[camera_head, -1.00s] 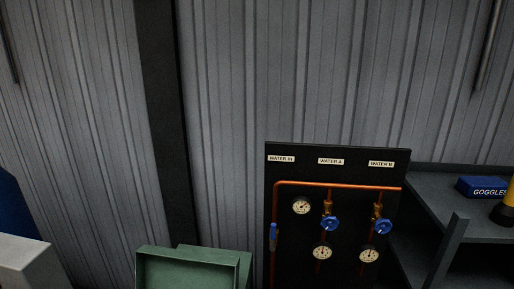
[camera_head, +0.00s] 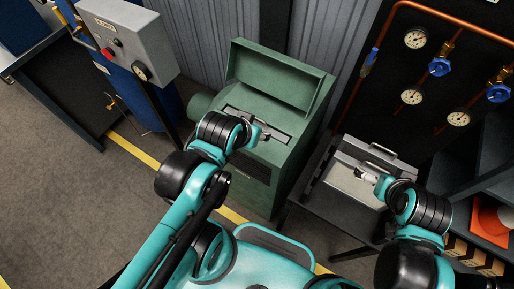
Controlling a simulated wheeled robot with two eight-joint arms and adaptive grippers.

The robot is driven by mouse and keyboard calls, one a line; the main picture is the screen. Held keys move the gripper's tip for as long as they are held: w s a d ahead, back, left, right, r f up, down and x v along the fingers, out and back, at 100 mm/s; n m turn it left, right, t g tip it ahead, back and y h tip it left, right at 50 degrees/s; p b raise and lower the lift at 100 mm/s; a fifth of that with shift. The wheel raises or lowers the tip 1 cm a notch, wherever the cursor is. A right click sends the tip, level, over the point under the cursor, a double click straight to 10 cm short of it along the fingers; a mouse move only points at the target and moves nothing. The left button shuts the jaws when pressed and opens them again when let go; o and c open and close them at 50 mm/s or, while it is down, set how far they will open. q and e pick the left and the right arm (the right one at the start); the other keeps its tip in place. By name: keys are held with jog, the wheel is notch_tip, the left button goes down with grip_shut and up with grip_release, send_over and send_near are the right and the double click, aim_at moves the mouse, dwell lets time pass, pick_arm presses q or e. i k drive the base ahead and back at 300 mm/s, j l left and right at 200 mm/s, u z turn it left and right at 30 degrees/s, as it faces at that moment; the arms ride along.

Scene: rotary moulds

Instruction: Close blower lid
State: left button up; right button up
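The green blower (camera_head: 262,170) stands in the middle of the head view against the corrugated wall. Its green lid (camera_head: 278,72) is raised at the back of the blower's top, leaving a dark-edged opening exposed. My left gripper (camera_head: 263,134) is over the front of that opening, apart from the lid. Its fingers are small and partly hidden by the wrist, so I cannot tell whether it is open. My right gripper (camera_head: 366,176) is right of the blower, over a grey metal box (camera_head: 352,182). Its finger state is unclear.
The grey box sits on a dark table (camera_head: 335,213). A grey control box with a red button (camera_head: 128,42) stands on the left. The water panel with blue valves (camera_head: 439,67) is at the back right. Floor at the left is open.

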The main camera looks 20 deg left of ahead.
aim_at(298, 85)
jog(key=k+j+u, duration=0.2)
jog(key=u, duration=0.15)
jog(key=k+j+u, duration=0.15)
jog(key=j+u, duration=0.25)
